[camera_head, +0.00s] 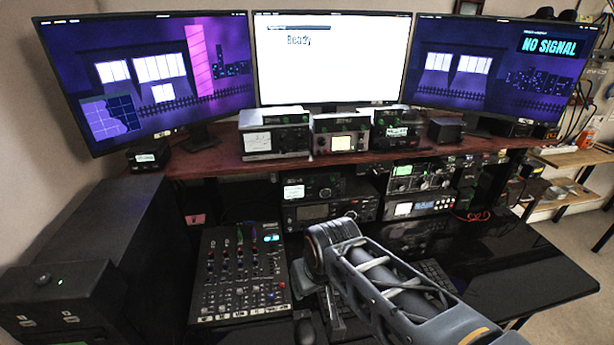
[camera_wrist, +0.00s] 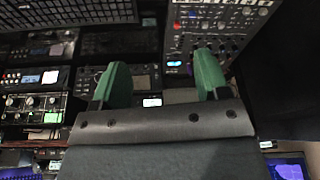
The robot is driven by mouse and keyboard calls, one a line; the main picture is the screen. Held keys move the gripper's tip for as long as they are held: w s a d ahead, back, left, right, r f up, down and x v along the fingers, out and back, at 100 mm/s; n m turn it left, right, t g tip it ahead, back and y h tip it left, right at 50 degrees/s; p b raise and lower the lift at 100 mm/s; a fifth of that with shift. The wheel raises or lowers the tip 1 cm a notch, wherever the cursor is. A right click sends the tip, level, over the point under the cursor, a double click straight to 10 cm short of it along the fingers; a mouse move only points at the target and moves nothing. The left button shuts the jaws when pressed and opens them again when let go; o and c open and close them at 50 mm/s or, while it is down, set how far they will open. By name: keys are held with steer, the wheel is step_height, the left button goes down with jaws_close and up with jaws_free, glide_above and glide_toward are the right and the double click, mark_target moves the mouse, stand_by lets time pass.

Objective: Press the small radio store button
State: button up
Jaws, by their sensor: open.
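The store button itself is too small to make out. A small radio with a lit white display (camera_head: 294,192) sits on a wider radio (camera_head: 330,211) under the desk shelf. In the wrist view, which looks upside down, the lit display (camera_wrist: 152,102) shows between my fingers, with the wider radio's front (camera_wrist: 140,79) above it in the picture. My gripper (camera_wrist: 160,77) has two green fingertips, wide apart with nothing between them. It points toward the radios and appears apart from them. Its body hides much of the small radio. My arm crosses the desk in the head view.
An audio mixer (camera_head: 240,270) stands left of my arm, with a dark speaker box (camera_head: 120,230) farther left. More radio units (camera_head: 417,178) stand right of the radios. Several small devices (camera_head: 275,134) line the shelf below three monitors. The desk's right side (camera_head: 500,255) is mostly clear.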

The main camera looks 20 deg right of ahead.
jaws_close()
stand_by(0.4)
stand_by(1.1)
